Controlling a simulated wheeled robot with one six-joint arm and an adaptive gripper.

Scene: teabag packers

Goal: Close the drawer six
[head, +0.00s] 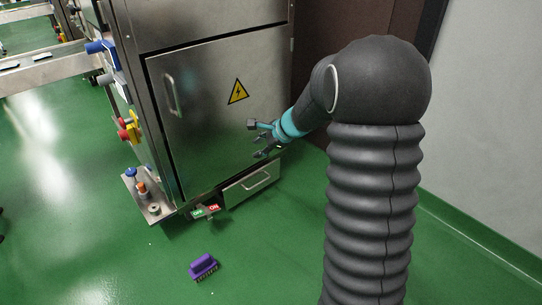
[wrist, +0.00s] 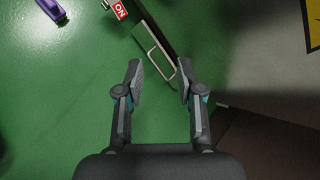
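The drawer (head: 248,188) is a low metal front with a bar handle (head: 256,180), at the foot of the steel cabinet in the head view. It appears to stand out a little from the cabinet; how far is hard to tell. In the wrist view the drawer (wrist: 150,30) and its handle (wrist: 160,60) lie ahead of the fingertips. My gripper (head: 259,140) is in front of the cabinet door, above the drawer. In the wrist view my gripper (wrist: 158,75) has its fingers spread with nothing between them, apart from the handle.
The steel cabinet (head: 215,90) has a closed door with a yellow warning sign (head: 238,92). An OFF/ON switch plate (head: 206,211) is beside the drawer. A purple brush (head: 203,266) lies on the green floor (head: 120,265), which is otherwise mostly clear in front. A grey wall (head: 490,130) stands at the right.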

